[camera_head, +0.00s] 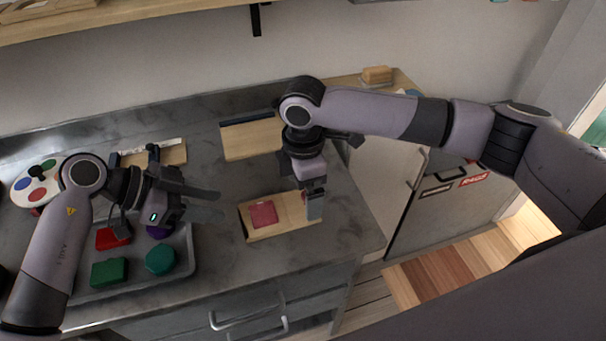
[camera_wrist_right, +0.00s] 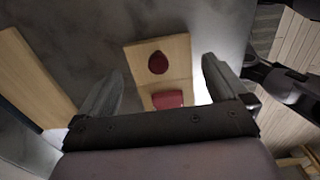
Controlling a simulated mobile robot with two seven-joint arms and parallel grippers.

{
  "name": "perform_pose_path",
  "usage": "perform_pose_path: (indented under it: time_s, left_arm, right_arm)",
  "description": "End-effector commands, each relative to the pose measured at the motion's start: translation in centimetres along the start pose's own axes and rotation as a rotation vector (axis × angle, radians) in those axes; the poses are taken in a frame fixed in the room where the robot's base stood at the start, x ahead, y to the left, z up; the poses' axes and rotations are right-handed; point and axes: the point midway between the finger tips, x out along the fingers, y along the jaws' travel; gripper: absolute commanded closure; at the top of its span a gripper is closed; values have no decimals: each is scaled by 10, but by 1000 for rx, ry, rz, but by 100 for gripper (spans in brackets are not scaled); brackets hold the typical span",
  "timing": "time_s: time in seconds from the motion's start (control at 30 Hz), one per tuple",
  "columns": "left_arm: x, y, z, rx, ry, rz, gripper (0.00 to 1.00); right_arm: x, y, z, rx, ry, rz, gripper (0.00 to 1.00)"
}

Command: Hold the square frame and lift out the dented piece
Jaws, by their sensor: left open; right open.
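A light wooden board (camera_head: 288,213), which may be the square frame, lies near the counter's front right. A pinkish-red squarish piece (camera_head: 263,214) sits on its left part; I cannot make out a dent. My right gripper (camera_head: 313,205) is open, pointing down over the board's right end. In the right wrist view the board (camera_wrist_right: 181,54) shows a dark red rounded shape (camera_wrist_right: 158,62) and a brighter red piece (camera_wrist_right: 168,98), below and between my right fingers (camera_wrist_right: 163,88). My left gripper (camera_head: 208,192) is open above the grey tray's right side, left of the board, apart from it.
The grey tray (camera_head: 150,283) holds red (camera_head: 113,238), green (camera_head: 109,272), teal (camera_head: 160,259) and purple (camera_head: 159,231) pieces. A white palette-like disc (camera_head: 37,186) is at far left. Two wooden boards (camera_head: 254,141) (camera_head: 168,154) lie behind. Counter between tray and board is clear.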

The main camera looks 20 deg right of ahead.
Motion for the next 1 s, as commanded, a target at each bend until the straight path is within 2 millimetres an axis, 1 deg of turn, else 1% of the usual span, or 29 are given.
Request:
perform_pose_path:
  time_s: [0.03, 0.1, 0.23, 0.37, 0.6, 0.67, 0.7, 0.73, 0.77, 0.8, 0.83, 1.0]
  left_arm:
    - [0, 0, 0, 0, 0, 0, 57]
    - [0, 0, 0, 0, 0, 0, 57]
    - [0, 0, 0, 0, 0, 0, 57]
    - [0, 0, 0, 0, 0, 0, 57]
    - [0, 0, 0, 0, 0, 0, 57]
    - [0, 0, 0, 0, 0, 0, 57]
    - [0, 0, 0, 0, 0, 0, 57]
    - [0, 0, 0, 0, 0, 0, 57]
    - [0, 0, 0, 0, 0, 0, 57]
    - [0, 0, 0, 0, 0, 0, 57]
    - [0, 0, 0, 0, 0, 0, 57]
    - [0, 0, 0, 0, 0, 0, 57]
  right_arm:
    - [8, 0, 0, 1, 0, -2, 0]
    - [18, 0, 0, 1, -1, -1, 0]
    - [30, 1, 0, 3, 1, 1, 0]
    - [35, 0, 0, 2, 1, 2, 0]
    - [35, 0, 0, 2, 1, 2, 0]
    - [35, 1, 0, 2, 1, 2, 20]
    - [35, 1, 0, 2, 1, 2, 33]
    - [35, 1, 0, 2, 2, 2, 42]
    - [35, 1, 0, 2, 2, 2, 42]
    - [35, 1, 0, 2, 2, 3, 2]
    - [35, 1, 0, 2, 2, 2, 0]
    - [35, 1, 0, 2, 2, 3, 0]
